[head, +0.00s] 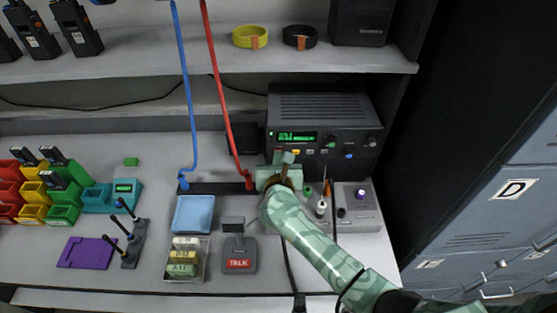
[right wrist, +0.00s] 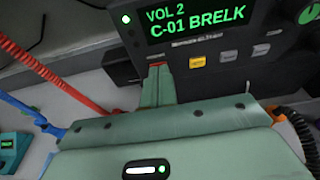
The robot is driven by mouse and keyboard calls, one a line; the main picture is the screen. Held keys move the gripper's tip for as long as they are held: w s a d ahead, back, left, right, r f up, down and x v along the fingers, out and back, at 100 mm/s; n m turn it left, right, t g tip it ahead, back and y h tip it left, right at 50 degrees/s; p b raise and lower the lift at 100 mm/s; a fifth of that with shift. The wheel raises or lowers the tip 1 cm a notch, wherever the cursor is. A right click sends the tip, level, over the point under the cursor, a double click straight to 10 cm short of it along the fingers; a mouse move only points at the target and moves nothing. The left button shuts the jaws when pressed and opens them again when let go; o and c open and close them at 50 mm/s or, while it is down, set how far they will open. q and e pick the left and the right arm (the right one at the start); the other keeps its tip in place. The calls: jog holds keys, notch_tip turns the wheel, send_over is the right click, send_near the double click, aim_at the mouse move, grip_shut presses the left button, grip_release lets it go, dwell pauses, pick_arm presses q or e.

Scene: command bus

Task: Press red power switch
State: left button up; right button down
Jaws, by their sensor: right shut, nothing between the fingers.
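The black radio unit (head: 322,105) stands at the back of the bench with a lit green display (head: 297,137). In the right wrist view the display (right wrist: 195,22) reads "VOL 2 C-01 BRELK". A small red part (right wrist: 158,69), apparently the red power switch, shows low on the radio's front left of the yellow button. My right gripper (head: 284,158) is shut and empty, its tips at the lower left of the radio's front. In the right wrist view the fingertips (right wrist: 157,82) cover most of the red part; I cannot tell whether they touch it. My left gripper is not in view.
A red cable (head: 226,110) and a blue cable (head: 188,110) hang left of the radio.

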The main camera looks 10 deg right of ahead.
jog(key=shift+s, duration=0.15)
jog(key=p+v, duration=0.1)
jog(key=v, duration=1.5)
jog(key=shift+p, duration=0.4)
